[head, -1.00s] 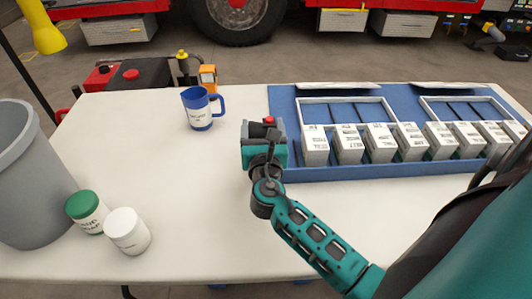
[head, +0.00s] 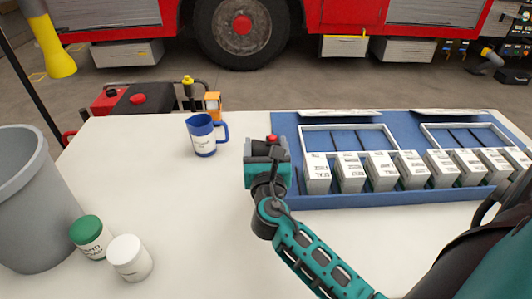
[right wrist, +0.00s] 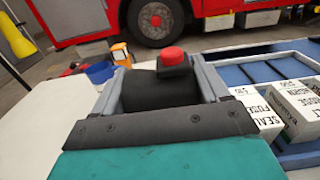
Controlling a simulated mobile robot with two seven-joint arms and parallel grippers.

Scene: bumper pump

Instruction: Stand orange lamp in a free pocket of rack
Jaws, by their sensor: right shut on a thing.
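My right gripper (head: 267,165) is shut on a black thing with a red knob on top (right wrist: 160,85), held over the table in front of the blue tray's left end. The knob also shows in the head view. A rack-like blue tray (head: 400,198) lies at the right, with white frames (head: 345,127) split by dark dividers behind a row of several white labelled boxes (head: 380,172). My left gripper is out of view.
A blue jug (head: 203,135) stands left of the gripper. A grey bin (head: 30,215), a green-lidded jar (head: 88,237) and a white-lidded jar (head: 130,258) stand at the left. The middle of the white table (head: 180,200) is clear. A fire engine is behind.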

